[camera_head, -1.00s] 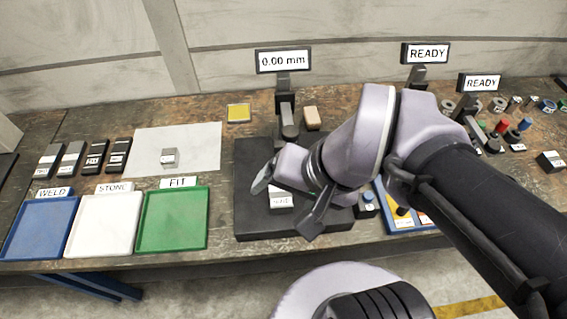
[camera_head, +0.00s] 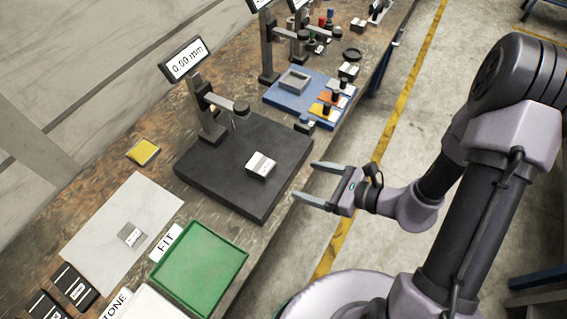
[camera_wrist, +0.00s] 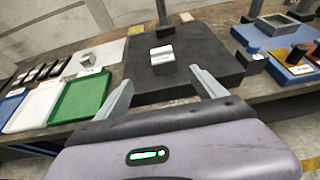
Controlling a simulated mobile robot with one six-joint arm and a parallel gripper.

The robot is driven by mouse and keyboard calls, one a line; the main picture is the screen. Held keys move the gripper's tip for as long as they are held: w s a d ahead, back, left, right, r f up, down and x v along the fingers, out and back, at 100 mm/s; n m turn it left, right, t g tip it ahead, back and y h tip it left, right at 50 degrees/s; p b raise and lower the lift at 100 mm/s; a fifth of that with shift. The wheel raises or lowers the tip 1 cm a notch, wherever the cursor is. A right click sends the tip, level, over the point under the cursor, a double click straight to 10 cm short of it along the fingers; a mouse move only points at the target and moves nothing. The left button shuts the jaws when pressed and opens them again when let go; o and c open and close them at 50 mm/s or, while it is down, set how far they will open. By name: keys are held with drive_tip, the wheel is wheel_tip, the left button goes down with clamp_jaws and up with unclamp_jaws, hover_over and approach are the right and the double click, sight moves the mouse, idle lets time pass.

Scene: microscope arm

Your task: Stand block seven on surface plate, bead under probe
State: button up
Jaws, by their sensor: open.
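A small light metal block with a white label (camera_head: 261,165) sits on the black surface plate (camera_head: 222,185), in front of the probe stand; its number is too small to read. The probe (camera_head: 236,113) hangs from the stand's arm over the plate, behind the block and apart from it. The display (camera_head: 184,60) on the stand reads 0.00 mm. My gripper (camera_head: 306,183) is open and empty, just off the plate's front right edge. In the wrist view the block (camera_wrist: 162,54) lies beyond the open fingers (camera_wrist: 160,92). I cannot make out the bead.
A second grey block (camera_head: 131,235) lies on a pale sheet (camera_head: 105,232). The green FIT tray (camera_head: 200,268) stands left of the plate. A blue fixture board (camera_head: 290,97) and a small dark block (camera_head: 304,127) lie beyond it. A yellow pad (camera_head: 143,151) lies behind.

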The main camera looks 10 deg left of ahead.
drive_tip(key=b, duration=0.2)
approach(263, 165)
drive_tip(key=x, duration=0.4)
drive_tip(key=shift+a+f, duration=0.25)
drive_tip(key=shift+a, duration=0.1)
drive_tip(key=b+x, duration=0.2)
drive_tip(key=x, duration=0.4)
drive_tip(key=shift+w+a, duration=0.1)
clamp_jaws()
